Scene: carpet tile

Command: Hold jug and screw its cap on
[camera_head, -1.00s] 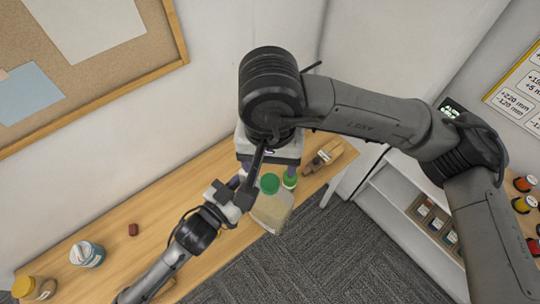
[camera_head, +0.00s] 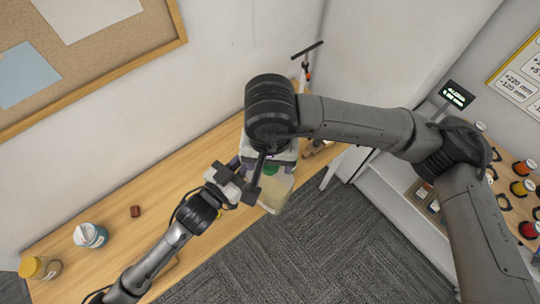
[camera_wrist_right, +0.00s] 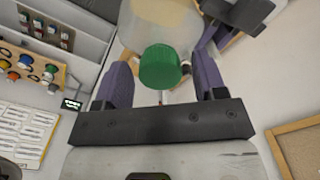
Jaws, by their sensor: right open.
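The jug (camera_head: 276,192) is pale and translucent and stands near the table's front edge, below my right gripper. A ribbed green cap (camera_wrist_right: 160,66) shows at the jug's top in the right wrist view, where the jug's body (camera_wrist_right: 165,22) is behind it. Whether the cap is seated on the neck I cannot tell. My right gripper (camera_wrist_right: 163,60) is open, its purple fingers on either side of the cap with gaps. My left gripper (camera_head: 238,184) is beside the jug on the left; its fingertips are hidden, so its grip is unclear.
On the wooden table (camera_head: 170,200) are a white-and-blue jar (camera_head: 90,235), a yellow-lidded jar (camera_head: 40,267) and a small dark red object (camera_head: 135,211). A brown object (camera_head: 315,148) lies right of the jug. A shelf unit with coloured round items (camera_head: 523,187) stands at right.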

